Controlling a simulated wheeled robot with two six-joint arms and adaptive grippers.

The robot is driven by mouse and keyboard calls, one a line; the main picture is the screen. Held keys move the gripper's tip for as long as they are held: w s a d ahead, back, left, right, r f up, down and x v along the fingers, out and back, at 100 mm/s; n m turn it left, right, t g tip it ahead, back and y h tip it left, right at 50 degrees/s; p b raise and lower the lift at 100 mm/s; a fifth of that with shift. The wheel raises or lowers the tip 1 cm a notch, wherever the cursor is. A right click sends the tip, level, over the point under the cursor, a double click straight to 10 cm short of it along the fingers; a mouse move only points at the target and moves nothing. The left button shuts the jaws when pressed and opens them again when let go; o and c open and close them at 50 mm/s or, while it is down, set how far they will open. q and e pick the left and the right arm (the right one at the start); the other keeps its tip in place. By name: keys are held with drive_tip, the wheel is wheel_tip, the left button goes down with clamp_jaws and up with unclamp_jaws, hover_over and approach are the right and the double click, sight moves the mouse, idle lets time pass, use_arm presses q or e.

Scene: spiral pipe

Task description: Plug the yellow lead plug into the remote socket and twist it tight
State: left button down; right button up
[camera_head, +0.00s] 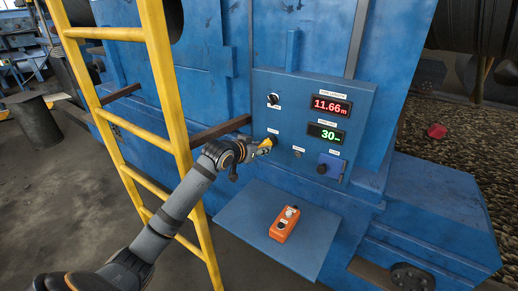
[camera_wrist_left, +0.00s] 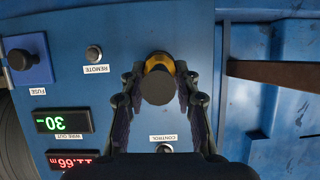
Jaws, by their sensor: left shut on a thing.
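The yellow lead plug (camera_wrist_left: 158,62), with a round dark end, is between the fingers of my left gripper (camera_wrist_left: 158,92), which is shut on it. In the head view, my left gripper (camera_head: 261,147) and the yellow plug (camera_head: 266,142) are at the left part of the blue control panel, below a small white label. The gripper and plug hide what lies behind them; I cannot tell whether the plug sits in a socket there. The remote socket (camera_wrist_left: 94,54), a round metal fitting above its REMOTE label, is bare and beside the plug. It also shows in the head view (camera_head: 298,154). My right gripper is not in view.
The panel carries a control fitting (camera_head: 273,99), two lit displays (camera_head: 330,107) and a blue fuse box (camera_head: 331,166). An orange box with buttons (camera_head: 284,224) lies on the blue shelf (camera_head: 245,222) below. A yellow ladder (camera_head: 165,80) stands close left of my arm.

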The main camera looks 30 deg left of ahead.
use_arm(q)
drive_tip(key=shift+d+f+m+y, duration=0.1)
drive_tip(key=shift+d+m+y, duration=0.15)
drive_tip(key=shift+m, duration=0.35)
drive_tip(key=shift+f+m+y, duration=0.15)
drive_tip(key=shift+m+y, duration=0.45)
drive_tip(key=shift+y, duration=0.05)
drive_tip(key=shift+d+f+m+t+y+b, duration=0.15)
drive_tip(key=shift+m+t+y+b, duration=0.25)
drive_tip(key=shift+m, duration=0.4)
drive_tip(key=m+y, duration=0.1)
drive_tip(key=m+y+b, duration=0.1)
drive_tip(key=shift+f+m+t, duration=0.2)
drive_tip(key=shift+m+t, duration=0.1)
drive_tip(key=shift+m, duration=0.1)
drive_tip(key=shift+d+f+m+t+y+b, duration=0.15)
drive_tip(key=shift+m+t+y+b, duration=0.55)
drive_tip(key=shift+m, duration=0.5)
drive_tip(key=c, duration=1.4)
unclamp_jaws()
drive_tip(key=shift+r, duration=0.25)
drive_tip(key=o, duration=0.5)
drive_tip(key=shift+a, duration=0.25)
